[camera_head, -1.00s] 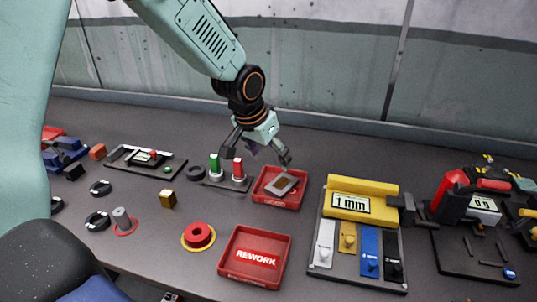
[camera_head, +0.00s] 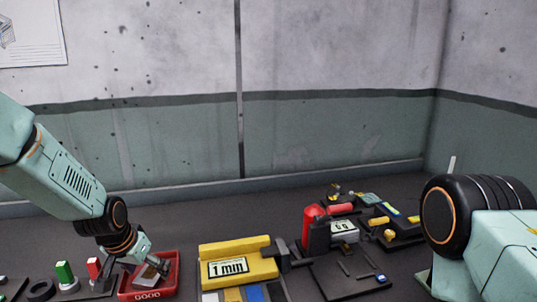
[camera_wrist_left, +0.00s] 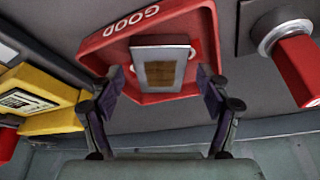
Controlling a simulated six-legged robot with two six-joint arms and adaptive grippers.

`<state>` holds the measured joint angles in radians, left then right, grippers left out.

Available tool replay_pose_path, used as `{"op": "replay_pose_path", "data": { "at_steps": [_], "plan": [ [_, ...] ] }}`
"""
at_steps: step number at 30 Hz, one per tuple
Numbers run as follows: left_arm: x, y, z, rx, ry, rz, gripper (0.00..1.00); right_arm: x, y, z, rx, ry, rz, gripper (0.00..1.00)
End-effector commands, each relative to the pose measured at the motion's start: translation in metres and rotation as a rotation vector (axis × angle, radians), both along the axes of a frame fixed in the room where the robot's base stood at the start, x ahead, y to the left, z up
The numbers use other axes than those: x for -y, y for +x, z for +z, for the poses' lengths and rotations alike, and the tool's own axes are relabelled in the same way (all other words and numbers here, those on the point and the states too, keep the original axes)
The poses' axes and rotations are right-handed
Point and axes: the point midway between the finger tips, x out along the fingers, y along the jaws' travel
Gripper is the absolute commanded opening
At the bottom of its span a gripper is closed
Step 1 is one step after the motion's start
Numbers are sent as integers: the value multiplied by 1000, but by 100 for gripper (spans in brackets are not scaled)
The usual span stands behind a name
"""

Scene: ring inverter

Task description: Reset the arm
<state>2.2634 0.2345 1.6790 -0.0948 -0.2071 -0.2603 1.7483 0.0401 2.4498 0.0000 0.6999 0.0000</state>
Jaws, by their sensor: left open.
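My left gripper (camera_head: 148,264) is at the red GOOD tray (camera_head: 168,284), low in the left of the head view. In the left wrist view its two dark fingers (camera_wrist_left: 160,84) are spread apart and nothing is clamped between them. A flat grey-framed part with a brown centre (camera_wrist_left: 163,52) lies in the red tray (camera_wrist_left: 90,44) just beyond the fingertips. The part also shows small by the gripper in the head view (camera_head: 150,272). A bulky link of my right arm (camera_head: 490,225) fills the right edge; the right gripper is out of view.
A yellow gauge reading 1 mm (camera_head: 235,267) stands right of the tray. A red and black device (camera_head: 312,228) stands farther right on a dark board. Green (camera_head: 65,275) and red (camera_head: 94,268) capped posts stand left of the tray. The concrete wall closes off the back.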

Motion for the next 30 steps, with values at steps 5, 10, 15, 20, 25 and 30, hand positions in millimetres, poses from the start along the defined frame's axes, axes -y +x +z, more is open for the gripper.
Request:
{"op": "replay_pose_path", "data": {
  "at_steps": [5,10,15,20,25,30],
  "plan": [
    [0,2,28,9,1,1,77,0,1,8,2,0,0,0],
    [0,2,34,7,0,1,77,0,1,8,2,0,0,0],
    [0,2,34,7,0,1,77,0,1,8,2,0,0,0],
    [0,2,33,7,0,1,77,0,1,8,2,0,0,0],
    [0,1,20,5,0,1,77,0,1,5,2,0,0,0],
    [-1,-3,5,7,-1,2,77,0,0,4,1,0,0,0]
  ]
}}
